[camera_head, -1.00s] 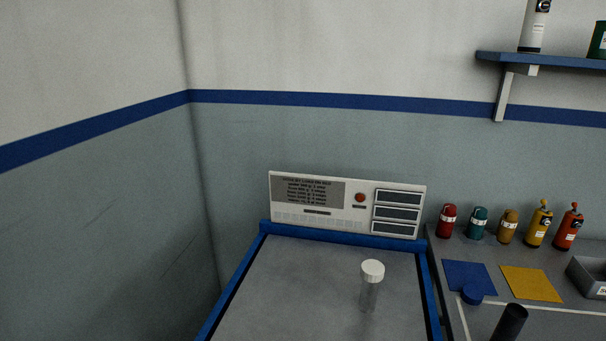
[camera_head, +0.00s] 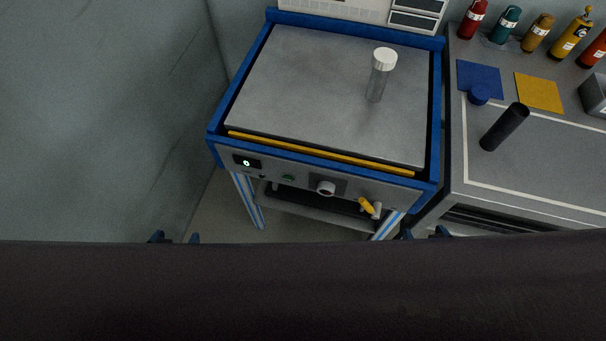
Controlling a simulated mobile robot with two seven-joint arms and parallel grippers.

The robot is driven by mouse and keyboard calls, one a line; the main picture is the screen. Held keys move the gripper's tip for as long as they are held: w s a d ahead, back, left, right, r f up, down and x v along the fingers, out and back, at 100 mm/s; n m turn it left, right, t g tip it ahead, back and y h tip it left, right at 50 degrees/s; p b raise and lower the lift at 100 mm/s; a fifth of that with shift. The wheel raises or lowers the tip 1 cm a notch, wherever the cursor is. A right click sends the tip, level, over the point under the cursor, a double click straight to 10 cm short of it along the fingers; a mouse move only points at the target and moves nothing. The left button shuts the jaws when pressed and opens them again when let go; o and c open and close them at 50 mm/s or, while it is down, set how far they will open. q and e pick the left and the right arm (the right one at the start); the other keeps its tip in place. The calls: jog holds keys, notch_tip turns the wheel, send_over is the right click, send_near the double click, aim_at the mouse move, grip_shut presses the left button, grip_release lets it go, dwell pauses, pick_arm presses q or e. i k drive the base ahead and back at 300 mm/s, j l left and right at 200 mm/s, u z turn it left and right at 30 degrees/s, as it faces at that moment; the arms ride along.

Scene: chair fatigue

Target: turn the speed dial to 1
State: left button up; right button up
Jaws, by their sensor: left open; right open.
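The front panel (camera_head: 220,155) of a blue-framed bench machine faces me. A round white knob with a dark centre, which looks like the speed dial (camera_head: 326,188), sits near its middle on a dark plate. Its setting is too small to read. A small dark display (camera_head: 246,162) at the panel's left shows a green digit that looks like 0. My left gripper (camera_head: 174,238) shows only its fingertips, apart and empty, left of and below the machine. My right gripper (camera_head: 427,233) also shows only its fingertips, apart and empty, below the machine's right corner. Neither touches the dial.
A bench (camera_head: 540,160) with a black cylinder (camera_head: 504,127) adjoins on the right.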

aim_at(324, 188)
jog(key=k+j, duration=0.7)
jog(key=k, duration=0.2)
